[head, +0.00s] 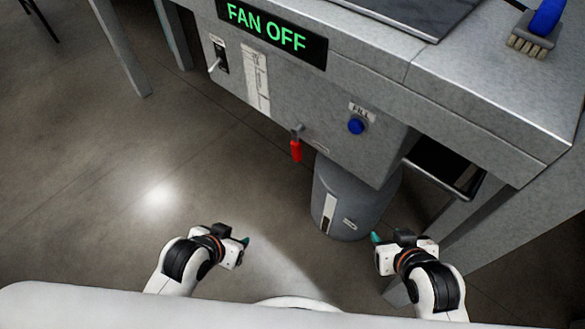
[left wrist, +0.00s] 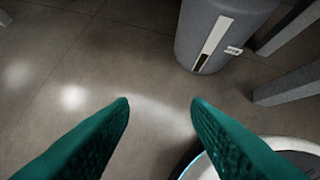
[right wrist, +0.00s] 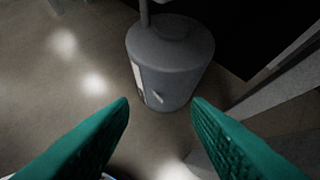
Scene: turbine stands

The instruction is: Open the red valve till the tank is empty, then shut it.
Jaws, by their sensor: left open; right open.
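The red valve (head: 296,150) is a small red lever hanging down from a fitting on the front of the grey stand (head: 395,160). A grey cylindrical tank (head: 352,215) stands on the floor below it, with a pale vertical strip and a small label on its side. The tank also shows in the left wrist view (left wrist: 222,25) and in the right wrist view (right wrist: 180,65). My left gripper (head: 245,242) is open and empty, low and left of the tank. My right gripper (head: 376,238) is open and empty, near the tank's lower right. Neither touches the valve.
The stand's front has a lit "FAN OFF" sign (head: 272,33), a toggle switch (head: 217,57), a gauge strip (head: 255,80) and a blue FILL button (head: 356,126). A brush (head: 535,32) lies on top. The floor at left is clear.

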